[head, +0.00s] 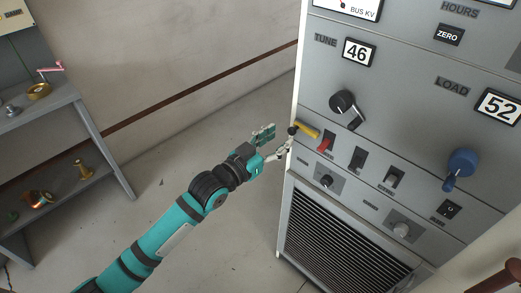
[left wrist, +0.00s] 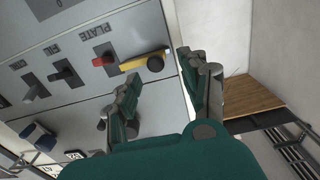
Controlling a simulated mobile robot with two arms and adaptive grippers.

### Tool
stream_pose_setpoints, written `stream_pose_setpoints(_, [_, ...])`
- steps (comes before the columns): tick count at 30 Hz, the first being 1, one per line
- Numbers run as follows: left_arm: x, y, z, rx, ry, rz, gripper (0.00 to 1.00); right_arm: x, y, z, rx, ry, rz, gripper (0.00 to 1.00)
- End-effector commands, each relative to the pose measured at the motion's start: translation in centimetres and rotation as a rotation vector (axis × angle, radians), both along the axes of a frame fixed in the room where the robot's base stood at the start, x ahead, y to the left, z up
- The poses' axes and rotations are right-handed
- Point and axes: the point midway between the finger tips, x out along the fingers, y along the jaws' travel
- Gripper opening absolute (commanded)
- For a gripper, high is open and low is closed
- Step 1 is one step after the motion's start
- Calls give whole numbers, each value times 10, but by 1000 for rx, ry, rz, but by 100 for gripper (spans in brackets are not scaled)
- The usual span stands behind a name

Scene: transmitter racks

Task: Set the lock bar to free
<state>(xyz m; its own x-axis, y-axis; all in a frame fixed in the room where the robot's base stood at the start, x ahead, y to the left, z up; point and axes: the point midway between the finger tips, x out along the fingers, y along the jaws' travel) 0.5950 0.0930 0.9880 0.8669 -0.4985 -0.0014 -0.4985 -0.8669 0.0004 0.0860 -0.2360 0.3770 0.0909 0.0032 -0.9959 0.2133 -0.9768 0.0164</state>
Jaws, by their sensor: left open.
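The lock bar is a short yellow bar (head: 307,130) with a black round knob at its left end, on the left edge of the grey rack panel. In the left wrist view the yellow bar (left wrist: 138,61) lies beside the red PLATE switch (left wrist: 103,60), its black knob at the right end. My left gripper (head: 277,141) is open, just left of the bar in the head view. In the left wrist view its fingers (left wrist: 158,72) stand apart, with the knob seen between them. I cannot tell whether they touch it. My right gripper is not in view.
The panel carries a black TUNE crank (head: 343,102), a blue LOAD crank (head: 460,164) and several toggle switches near the bar. A vented grille (head: 335,235) is below. A grey shelf (head: 70,110) with small metal parts stands at left. The floor between is clear.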

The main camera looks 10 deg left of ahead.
Motion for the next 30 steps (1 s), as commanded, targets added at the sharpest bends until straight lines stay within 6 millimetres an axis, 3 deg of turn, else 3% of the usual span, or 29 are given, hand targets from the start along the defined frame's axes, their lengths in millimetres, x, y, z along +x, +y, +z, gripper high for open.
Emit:
stream_pose_setpoints(6, [-41,24,-1,3,2,0,45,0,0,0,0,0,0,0])
stream_pose_setpoints(12, [-62,36,0,1,0,1,45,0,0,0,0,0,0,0])
stream_pose_setpoints(30, [-65,39,-1,1,0,2,45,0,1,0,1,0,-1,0])
